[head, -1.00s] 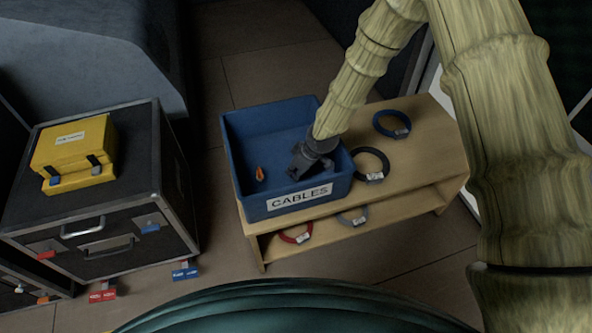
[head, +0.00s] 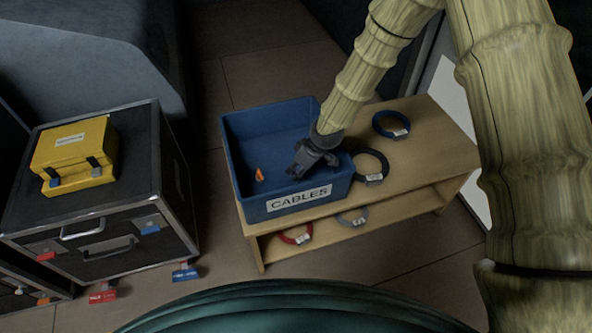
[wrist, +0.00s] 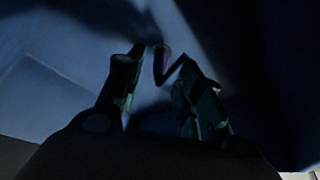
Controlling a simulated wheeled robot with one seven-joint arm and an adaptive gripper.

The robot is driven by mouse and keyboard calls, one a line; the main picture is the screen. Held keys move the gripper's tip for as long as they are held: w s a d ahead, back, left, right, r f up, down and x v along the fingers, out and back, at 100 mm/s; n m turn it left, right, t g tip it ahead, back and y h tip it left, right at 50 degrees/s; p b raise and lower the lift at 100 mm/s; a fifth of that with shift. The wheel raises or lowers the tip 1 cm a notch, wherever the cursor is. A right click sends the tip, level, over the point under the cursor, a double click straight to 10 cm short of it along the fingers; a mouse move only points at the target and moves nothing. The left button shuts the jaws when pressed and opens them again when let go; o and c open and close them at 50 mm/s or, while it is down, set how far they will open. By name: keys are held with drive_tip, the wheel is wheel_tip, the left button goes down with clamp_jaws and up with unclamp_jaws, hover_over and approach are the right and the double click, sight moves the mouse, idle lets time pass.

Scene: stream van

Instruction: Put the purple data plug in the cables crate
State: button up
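The blue cables crate (head: 243,180) stands on the wooden bench, with its white CABLES label facing me. My gripper (head: 297,172) is low over the right side of the crate, within its rim. In the dim wrist view, my gripper (wrist: 162,68) has its two fingers apart. A small dark purple thing, likely the purple data plug (wrist: 161,57), shows near the fingertips against the blue crate. It does not look clamped, but whether it touches a finger is unclear. I cannot make out the plug in the head view.
A small orange thing (head: 259,174) lies in the crate. A black cable coil (head: 384,162) and a blue coil (head: 376,124) lie on the bench to the right. Red (head: 291,240) and grey (head: 341,219) coils are on the lower shelf. A yellow case (head: 77,148) sits on a black case (head: 170,190).

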drive_tip(key=v, duration=0.8)
drive_tip(key=shift+r+p, duration=0.3)
drive_tip(key=shift+r, duration=0.05)
drive_tip(key=shift+s+d, duration=0.1)
drive_tip(key=shift+s, duration=0.05)
